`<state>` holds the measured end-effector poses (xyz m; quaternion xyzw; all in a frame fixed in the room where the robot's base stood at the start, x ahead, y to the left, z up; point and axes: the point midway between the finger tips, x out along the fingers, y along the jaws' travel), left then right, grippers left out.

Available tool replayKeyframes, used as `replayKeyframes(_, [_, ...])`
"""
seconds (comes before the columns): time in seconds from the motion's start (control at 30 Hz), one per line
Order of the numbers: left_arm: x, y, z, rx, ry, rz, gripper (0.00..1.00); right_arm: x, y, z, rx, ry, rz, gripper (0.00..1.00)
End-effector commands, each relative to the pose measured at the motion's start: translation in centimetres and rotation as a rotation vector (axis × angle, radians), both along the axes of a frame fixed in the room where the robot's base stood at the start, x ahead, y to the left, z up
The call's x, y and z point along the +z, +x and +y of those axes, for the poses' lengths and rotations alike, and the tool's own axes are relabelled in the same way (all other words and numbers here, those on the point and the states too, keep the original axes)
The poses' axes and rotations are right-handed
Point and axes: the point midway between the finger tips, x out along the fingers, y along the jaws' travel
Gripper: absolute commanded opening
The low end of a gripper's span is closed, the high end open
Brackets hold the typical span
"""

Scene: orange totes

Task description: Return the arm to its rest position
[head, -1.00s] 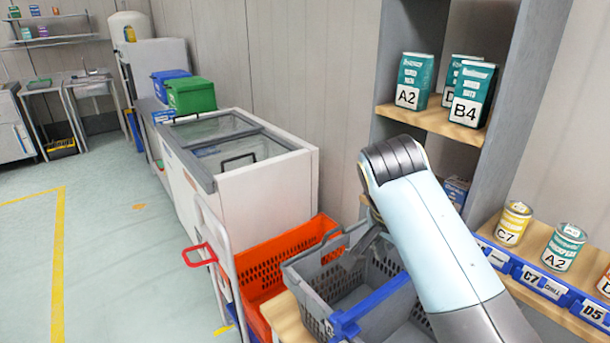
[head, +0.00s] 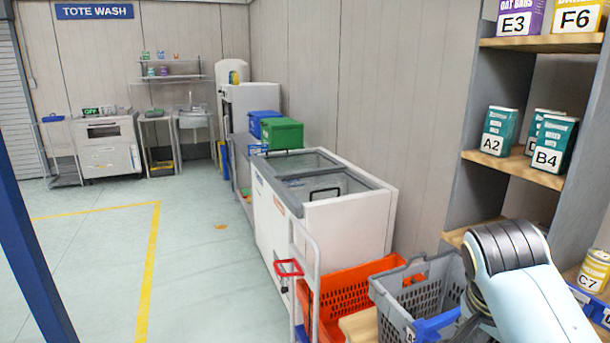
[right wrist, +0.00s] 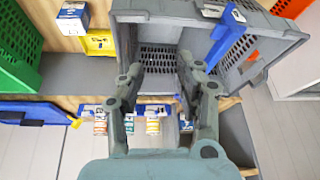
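My right arm (head: 530,285) reaches in from the lower right of the head view, in front of the shelf unit and the grey tote (head: 398,287). Its gripper is hidden behind the arm there. In the right wrist view my right gripper (right wrist: 160,70) shows two spread fingers with nothing between them. The grey tote (right wrist: 255,68) with a blue bar lies beyond the fingertips in that view. I cannot tell how high the fingers are above it. My left arm and gripper are not in view.
An orange tote (head: 328,287) stands left of the grey tote, beside a trolley with a red handle (head: 289,268). A white chest freezer (head: 350,225) is behind. Shelves (head: 512,165) with labelled cartons rise at the right. The floor (head: 195,270) at left is open.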

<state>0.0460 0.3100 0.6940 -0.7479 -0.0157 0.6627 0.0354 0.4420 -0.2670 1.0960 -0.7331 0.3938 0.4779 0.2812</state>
Motion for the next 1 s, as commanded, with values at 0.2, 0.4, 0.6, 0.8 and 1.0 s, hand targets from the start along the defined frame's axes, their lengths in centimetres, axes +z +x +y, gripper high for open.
replayKeyframes(0.2, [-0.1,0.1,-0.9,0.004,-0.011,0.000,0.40,-0.9,-3.4,-0.9,0.137,-0.011,0.032,0.35])
replayKeyframes(0.4, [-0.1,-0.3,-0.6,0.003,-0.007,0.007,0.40,-1.2,-7.7,-1.6,0.327,-0.028,0.067,0.35])
replayKeyframes(0.6, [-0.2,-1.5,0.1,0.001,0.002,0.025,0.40,-0.8,-12.1,-1.7,0.542,-0.047,0.097,0.35])
replayKeyframes(0.8, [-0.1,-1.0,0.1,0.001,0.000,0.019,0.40,0.3,-16.3,-1.3,0.765,-0.069,0.120,0.35])
replayKeyframes(1.0, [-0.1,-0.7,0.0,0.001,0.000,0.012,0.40,1.9,-20.2,-0.4,0.988,-0.090,0.135,0.35])
